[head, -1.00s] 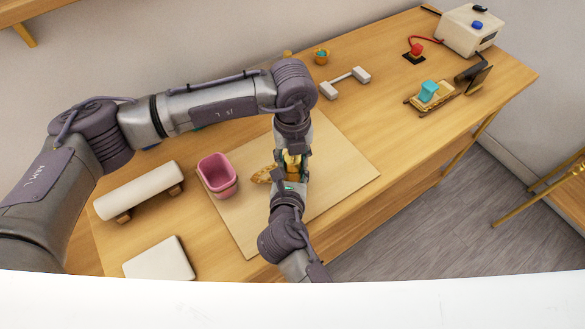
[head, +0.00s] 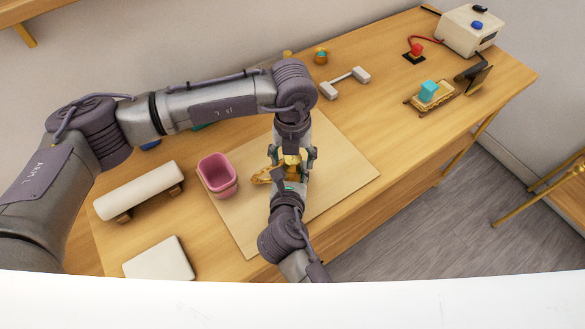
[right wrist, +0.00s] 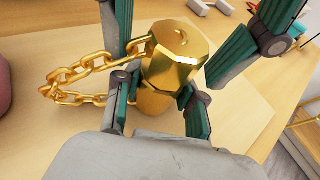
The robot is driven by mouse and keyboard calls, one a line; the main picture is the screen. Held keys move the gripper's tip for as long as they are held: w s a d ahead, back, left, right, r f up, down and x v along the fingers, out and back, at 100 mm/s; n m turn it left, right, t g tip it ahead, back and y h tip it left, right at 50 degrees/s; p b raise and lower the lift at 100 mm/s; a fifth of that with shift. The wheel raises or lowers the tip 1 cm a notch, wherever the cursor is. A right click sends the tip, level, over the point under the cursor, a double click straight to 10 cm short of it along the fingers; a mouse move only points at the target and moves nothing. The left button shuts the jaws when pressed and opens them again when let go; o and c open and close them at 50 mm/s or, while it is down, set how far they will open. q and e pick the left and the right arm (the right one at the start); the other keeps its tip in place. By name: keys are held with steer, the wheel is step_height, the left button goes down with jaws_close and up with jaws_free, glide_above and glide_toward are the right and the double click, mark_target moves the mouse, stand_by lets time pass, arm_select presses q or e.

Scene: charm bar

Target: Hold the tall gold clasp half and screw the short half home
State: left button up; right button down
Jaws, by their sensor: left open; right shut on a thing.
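The gold clasp (head: 291,160) stands between my two grippers over the mat. In the right wrist view its faceted upper half (right wrist: 175,58) sits on the lower half (right wrist: 155,102), with a seam between them. The short half appears to be the upper one. A gold chain (right wrist: 75,75) loops off to the left from both halves. My right gripper (right wrist: 155,108) is shut on the lower, tall half. My left gripper (head: 293,157) points down from above, open, its fingers spread apart around the upper half. Whether the halves are fully seated cannot be told.
A pink cup (head: 217,175) stands left of the clasp on the pale mat (head: 340,165). A white roll on a stand (head: 140,190) and a white block (head: 160,260) lie further left. A small dumbbell-shaped holder (head: 345,82) stands at the back. The mat's right side is clear.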

arm_select(q)
steer(key=shift+r, duration=0.1)
steer(key=shift+r, duration=2.2)
steer(key=shift+c, duration=0.4)
steer(key=shift+r+n, duration=1.5)
steer(key=shift+r, duration=0.2)
steer(key=shift+f, duration=4)
